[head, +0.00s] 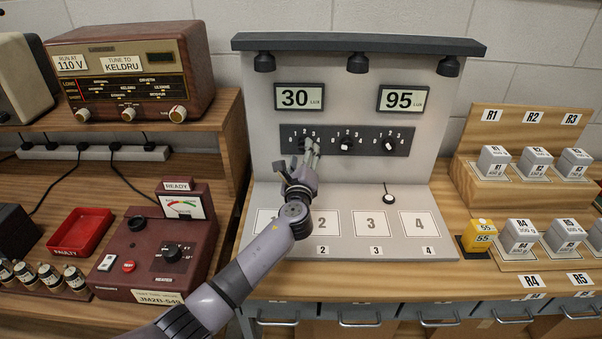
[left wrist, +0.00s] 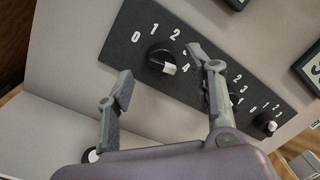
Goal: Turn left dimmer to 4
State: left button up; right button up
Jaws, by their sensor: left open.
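The left dimmer (left wrist: 158,56) is a round black knob with a white pointer mark, on a dark strip printed with numbers from 0 to 4. In the left wrist view its mark faces the lower right, on the side of the 4; I cannot tell its exact setting. My left gripper (head: 299,163) is open in front of it, one finger to each side in the wrist view. I cannot tell if a finger touches the knob. In the head view the gripper largely hides this knob. The left display (head: 298,97) reads 30 LUX. My right gripper is not in view.
The middle dimmer (head: 346,144) and right dimmer (head: 389,145) sit on the same strip. The right display (head: 403,98) reads 95 LUX. Grey labelled blocks (head: 494,159) stand at right, a radio (head: 130,75) at upper left.

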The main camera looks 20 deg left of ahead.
pick_arm(q)
jog(key=v, duration=0.9)
jog(key=shift+s+f, duration=0.1)
